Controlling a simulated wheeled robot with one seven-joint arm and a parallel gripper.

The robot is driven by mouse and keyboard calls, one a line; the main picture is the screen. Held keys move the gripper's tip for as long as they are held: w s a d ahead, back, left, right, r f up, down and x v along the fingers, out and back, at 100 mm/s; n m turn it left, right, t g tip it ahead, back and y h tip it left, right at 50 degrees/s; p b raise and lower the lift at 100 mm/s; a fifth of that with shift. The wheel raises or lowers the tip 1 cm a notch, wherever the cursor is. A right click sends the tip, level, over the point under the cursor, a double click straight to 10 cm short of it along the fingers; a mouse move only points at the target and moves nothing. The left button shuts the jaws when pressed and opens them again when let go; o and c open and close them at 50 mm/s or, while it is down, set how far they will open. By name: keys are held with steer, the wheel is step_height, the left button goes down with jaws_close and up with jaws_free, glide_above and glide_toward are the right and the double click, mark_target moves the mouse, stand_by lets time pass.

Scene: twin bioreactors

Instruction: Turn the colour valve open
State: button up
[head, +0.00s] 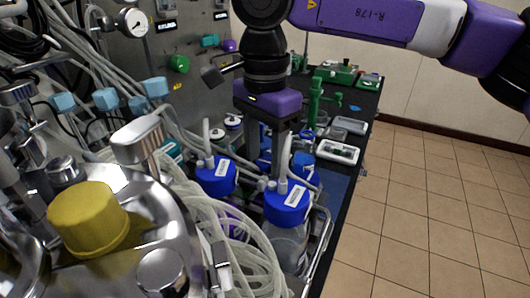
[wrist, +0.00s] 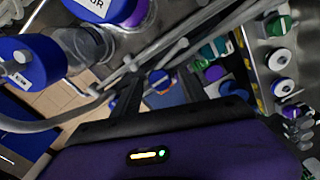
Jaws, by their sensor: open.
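I cannot tell for sure which part is the colour valve. A green knob (head: 180,63), a teal handle (head: 210,41) and a purple knob (head: 229,45) sit on the grey panel in the head view. My gripper (head: 268,165) points down among blue-capped bottles, apart from these knobs. In the wrist view its two dark fingers (wrist: 158,92) are spread, with nothing held between them. A blue round part (wrist: 160,78) shows beyond the gap. A white label (wrist: 92,5), cut off by the top edge, ends in "UR".
Blue-capped bottles (head: 287,200) stand in a metal rack beside my gripper, with pale tubes (head: 250,245) looping around them. A steel vessel with a yellow cap (head: 88,215) fills the lower left. A dark bench with small trays (head: 338,152) lies behind. The tiled floor (head: 440,200) at right is clear.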

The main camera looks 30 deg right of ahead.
mark_target(266, 162)
step_height(266, 162, up, 8)
steer(key=shift+f, duration=0.1)
stand_by(0.4)
steer(key=shift+d, duration=0.1)
stand_by(0.4)
